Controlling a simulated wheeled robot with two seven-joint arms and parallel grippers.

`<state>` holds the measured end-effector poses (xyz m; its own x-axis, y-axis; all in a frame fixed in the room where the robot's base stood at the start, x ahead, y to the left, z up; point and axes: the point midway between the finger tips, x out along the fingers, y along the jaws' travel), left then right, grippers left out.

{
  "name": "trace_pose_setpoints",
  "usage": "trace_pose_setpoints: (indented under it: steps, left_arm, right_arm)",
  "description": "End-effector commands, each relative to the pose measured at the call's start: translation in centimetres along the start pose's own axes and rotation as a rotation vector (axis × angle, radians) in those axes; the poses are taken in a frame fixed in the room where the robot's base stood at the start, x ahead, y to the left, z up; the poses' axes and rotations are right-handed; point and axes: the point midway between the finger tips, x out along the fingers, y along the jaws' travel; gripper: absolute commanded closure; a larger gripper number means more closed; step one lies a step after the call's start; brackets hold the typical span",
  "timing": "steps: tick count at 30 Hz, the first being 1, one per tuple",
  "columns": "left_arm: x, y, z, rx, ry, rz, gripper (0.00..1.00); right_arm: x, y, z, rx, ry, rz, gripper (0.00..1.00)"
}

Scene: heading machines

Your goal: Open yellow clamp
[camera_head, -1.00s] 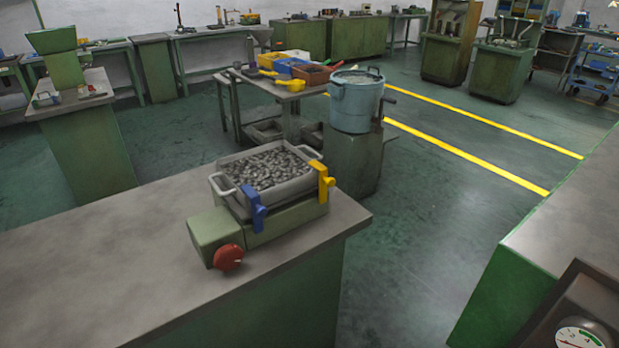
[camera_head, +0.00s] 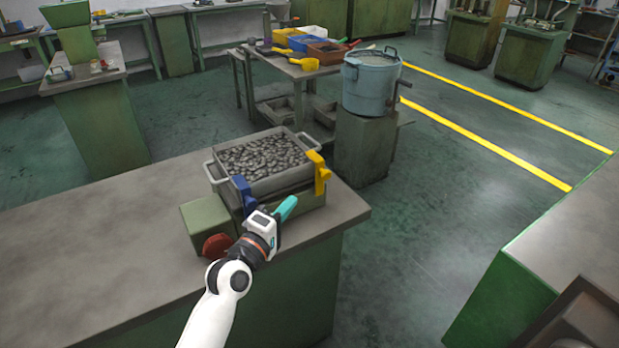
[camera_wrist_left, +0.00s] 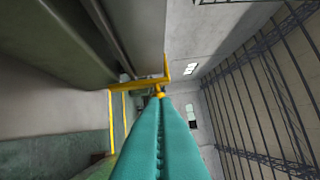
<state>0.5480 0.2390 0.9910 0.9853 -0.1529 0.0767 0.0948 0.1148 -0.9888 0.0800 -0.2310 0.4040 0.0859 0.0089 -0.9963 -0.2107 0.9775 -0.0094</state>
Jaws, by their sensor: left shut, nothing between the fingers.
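The yellow clamp (camera_head: 319,172) is upright at the front right corner of a grey tray (camera_head: 210,172) full of dark metal pieces. The tray sits on a green machine base (camera_head: 305,197) with a red knob (camera_head: 217,246). A blue clamp (camera_head: 243,192) stands at the tray's front left corner. My left gripper (camera_head: 288,207) has teal fingers, shut and empty, in front of the base, left of and below the yellow clamp. In the left wrist view the yellow clamp (camera_wrist_left: 155,82) shows just beyond the shut fingertips (camera_wrist_left: 161,100); I cannot tell whether they touch. My right gripper is not in view.
The grey bench top (camera_head: 110,220) is clear to the left of the machine. A blue pot (camera_head: 369,85) stands on a green pedestal behind it. A table with coloured bins (camera_head: 290,68) is further back. Open floor with yellow lines lies to the right.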

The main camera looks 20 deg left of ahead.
Motion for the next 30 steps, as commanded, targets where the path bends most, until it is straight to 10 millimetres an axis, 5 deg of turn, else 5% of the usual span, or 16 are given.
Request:
trace_pose_setpoints:
  steps: [8, 21, 30]
  left_arm:
    - [0.8, 0.0, 0.0, 0.002, 0.0, 0.002, 1.0]
    - [8.1, 0.0, 0.0, 0.005, 0.0, 0.002, 1.0]
    - [10.0, 0.2, -0.1, 0.004, 0.001, 0.004, 1.0]
  right_arm:
    - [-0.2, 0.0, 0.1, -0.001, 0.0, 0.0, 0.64]
    - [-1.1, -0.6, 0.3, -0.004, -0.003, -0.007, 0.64]
    - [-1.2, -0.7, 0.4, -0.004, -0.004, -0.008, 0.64]
